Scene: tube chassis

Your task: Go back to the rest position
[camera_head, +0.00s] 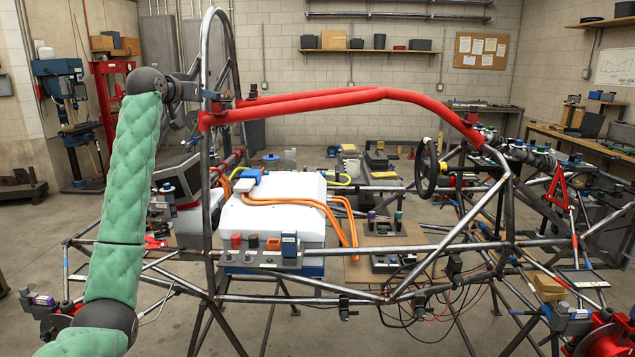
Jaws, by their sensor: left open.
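My left arm comes in from the left in green padding, rises to a dark joint and bends right. My left gripper (208,97) is at its end, small in the picture, beside the roll hoop (229,50) of the tube chassis (345,297). It is open, and I see nothing held in it. I cannot tell whether its fingers touch the hoop or are around it. The red padded bar (310,101) starts just below and right of the gripper. My right gripper is not in view.
Loose black wires hang at the lower right. Tubes surround the arm's right side. Open floor (30,245) lies at the left, near a blue drill press (60,85).

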